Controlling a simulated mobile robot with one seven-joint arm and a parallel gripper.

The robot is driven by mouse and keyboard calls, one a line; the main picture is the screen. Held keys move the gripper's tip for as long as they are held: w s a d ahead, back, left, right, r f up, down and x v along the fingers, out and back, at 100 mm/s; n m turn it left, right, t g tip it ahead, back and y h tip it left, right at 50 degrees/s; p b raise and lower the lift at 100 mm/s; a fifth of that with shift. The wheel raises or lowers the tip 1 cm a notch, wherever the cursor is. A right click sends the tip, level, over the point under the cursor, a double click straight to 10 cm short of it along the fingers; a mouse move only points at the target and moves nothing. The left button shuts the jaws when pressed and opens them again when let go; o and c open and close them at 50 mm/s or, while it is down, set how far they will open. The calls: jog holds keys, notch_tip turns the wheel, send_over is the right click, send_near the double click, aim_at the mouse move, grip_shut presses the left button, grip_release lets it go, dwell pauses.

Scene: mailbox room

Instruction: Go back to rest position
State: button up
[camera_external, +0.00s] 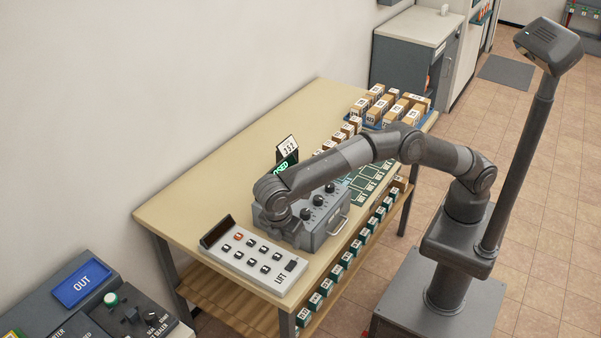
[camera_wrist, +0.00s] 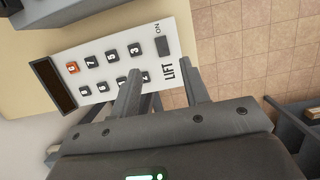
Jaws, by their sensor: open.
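My gripper (camera_wrist: 158,88) is open and empty in the wrist view, its two fingers apart above the right end of a white keypad panel (camera_wrist: 128,41) marked LIFT. In the external view my arm reaches left across the table, and its wrist hangs down beside the grey box with black knobs (camera_external: 319,236). The same LIFT panel (camera_external: 238,277) lies at the table's near left corner, next to my wrist. My fingertips are hidden behind the wrist there. I cannot tell whether they touch the panel.
A wooden table (camera_external: 205,187) holds a blue tray (camera_external: 425,101) of boxes at the far end. A green lit sign and a 353 card (camera_external: 287,144) stand behind the grey box. A shelf of small boxes runs underneath. An OUT tray (camera_external: 82,284) is at lower left. Tiled floor is free at right.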

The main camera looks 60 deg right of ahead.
dwell(0.5)
jog(key=w+d+r+m+y, duration=0.1)
jog(key=w+d+r+m, duration=0.1)
jog(key=w+d+r, duration=0.4)
jog(key=w+d+r+m, duration=0.1)
jog(key=d+r+m, duration=0.1)
jog(key=d+r, duration=0.5)
jog(key=d+r+m+t+y, duration=0.1)
jog(key=d+r+m, duration=0.1)
jog(key=d, duration=0.9)
jog(key=d+r+m+t+y, duration=0.1)
jog(key=d+r+m, duration=0.15)
jog(key=d, duration=0.85)
jog(key=s+d+f+m+t, duration=0.1)
jog(key=s+d+f+m, duration=0.1)
jog(key=s+d, duration=0.4)
jog(key=s+d+f+m+t, duration=0.1)
jog(key=s+d+f+m, duration=0.2)
jog(key=s+d, duration=0.4)
jog(key=s+d+f+m+t, duration=0.1)
jog(key=s+d+m, duration=0.3)
jog(key=d, duration=0.9)
jog(key=s+f, duration=0.1)
jog(key=s, duration=0.1)
jog(key=shift+s+f+t, duration=0.25)
jog(key=shift+s+t, duration=0.05)
jog(key=shift+s, duration=0.1)
jog(key=shift+d+m, duration=0.1)
jog(key=shift+m, duration=0.15)
